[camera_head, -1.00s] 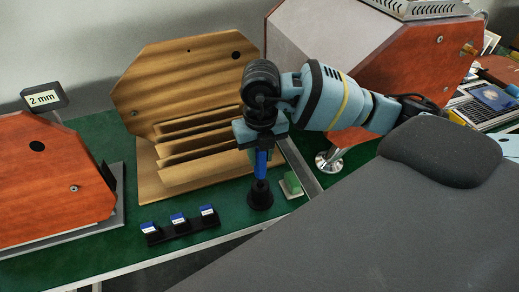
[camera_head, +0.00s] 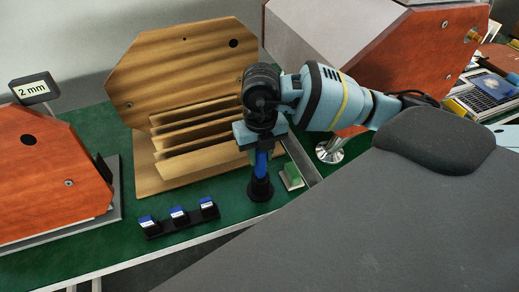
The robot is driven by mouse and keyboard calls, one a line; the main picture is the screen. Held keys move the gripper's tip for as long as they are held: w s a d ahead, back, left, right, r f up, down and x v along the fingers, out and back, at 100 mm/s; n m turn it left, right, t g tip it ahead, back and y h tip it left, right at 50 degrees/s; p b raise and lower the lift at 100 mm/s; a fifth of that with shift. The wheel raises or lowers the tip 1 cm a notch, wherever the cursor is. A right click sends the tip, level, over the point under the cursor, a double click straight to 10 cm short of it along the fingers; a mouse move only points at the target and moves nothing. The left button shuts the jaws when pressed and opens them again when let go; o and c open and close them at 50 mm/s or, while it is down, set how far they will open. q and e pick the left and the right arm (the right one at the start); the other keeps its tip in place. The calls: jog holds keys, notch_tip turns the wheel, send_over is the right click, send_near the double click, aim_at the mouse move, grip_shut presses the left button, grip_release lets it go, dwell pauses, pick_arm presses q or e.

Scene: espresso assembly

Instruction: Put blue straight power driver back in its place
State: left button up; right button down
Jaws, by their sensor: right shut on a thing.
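The blue straight power driver (camera_head: 261,164) is upright, its blue body showing just below my right gripper (camera_head: 260,143). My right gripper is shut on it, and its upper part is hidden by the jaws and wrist. A black round holder (camera_head: 261,188) stands on the green table directly below the driver. The driver's lower end meets or enters the holder's top; how deep it sits I cannot tell. My left gripper is not in view.
A wooden stand with slats (camera_head: 195,140) is close behind and left. A black rack with blue-topped blocks (camera_head: 180,221) lies front left, and a small green block (camera_head: 293,174) is right of the holder. A red-brown panel (camera_head: 50,175) stands at left.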

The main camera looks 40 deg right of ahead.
jog(key=shift+f, duration=0.25)
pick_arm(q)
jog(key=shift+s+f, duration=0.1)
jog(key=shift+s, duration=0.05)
pick_arm(e)
jog(key=c, duration=1.1)
grip_release()
jog(key=shift+o, duration=0.2)
notch_tip(320, 180, up, 7)
jog(key=shift+r, duration=0.1)
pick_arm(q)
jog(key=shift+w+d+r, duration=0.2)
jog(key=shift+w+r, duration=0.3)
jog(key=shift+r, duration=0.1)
pick_arm(e)
jog(key=shift+r, duration=0.4)
